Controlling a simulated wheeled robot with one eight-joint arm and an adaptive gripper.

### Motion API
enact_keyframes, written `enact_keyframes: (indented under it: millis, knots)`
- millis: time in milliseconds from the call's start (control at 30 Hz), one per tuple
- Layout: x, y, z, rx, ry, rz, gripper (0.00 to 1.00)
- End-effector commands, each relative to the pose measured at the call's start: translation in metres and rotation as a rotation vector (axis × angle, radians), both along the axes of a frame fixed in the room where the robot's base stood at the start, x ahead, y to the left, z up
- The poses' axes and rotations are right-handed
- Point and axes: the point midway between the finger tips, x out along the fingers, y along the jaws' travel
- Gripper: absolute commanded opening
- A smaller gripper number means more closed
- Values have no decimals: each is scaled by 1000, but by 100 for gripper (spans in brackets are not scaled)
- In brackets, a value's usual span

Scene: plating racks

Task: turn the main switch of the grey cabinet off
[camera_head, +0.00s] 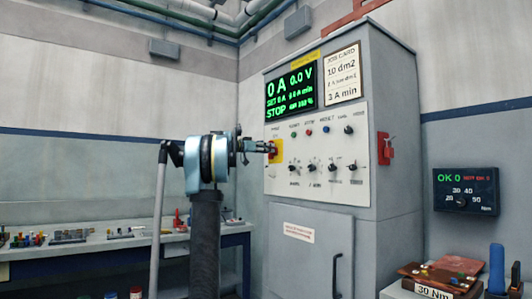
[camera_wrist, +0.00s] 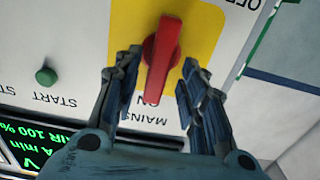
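The main switch is a red bar handle (camera_wrist: 163,50) on a yellow plate (camera_wrist: 202,28) marked MAINS. In the wrist view its lower end lies near the word ON; part of the word OFF shows at the upper right. In the head view the yellow plate (camera_head: 278,158) is on the left of the front panel of the grey cabinet (camera_head: 391,85). My gripper (camera_wrist: 161,64) is open, with one finger on each side of the handle and visible gaps. In the head view my gripper (camera_head: 262,147) reaches the switch from the left and partly hides it.
A green START button (camera_wrist: 46,76) is beside the plate in the wrist view. Black knobs (camera_head: 311,168) and small buttons share the panel. A lit display (camera_head: 291,91) is above. A red box (camera_head: 385,148) sits on the cabinet's right side. A bench (camera_head: 110,243) is at left.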

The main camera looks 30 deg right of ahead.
Motion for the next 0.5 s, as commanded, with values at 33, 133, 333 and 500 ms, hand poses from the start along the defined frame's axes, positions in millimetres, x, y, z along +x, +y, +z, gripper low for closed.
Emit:
enact_keyframes:
  millis: [33, 133, 333, 500]
  knots:
    - [0, -4, 0, 0, 0, -2, 38]
    - [0, -8, 0, 0, 0, -1, 38]
    - [0, -10, 0, 0, 0, 0, 38]
    - [0, -10, 0, 0, 0, 0, 25]
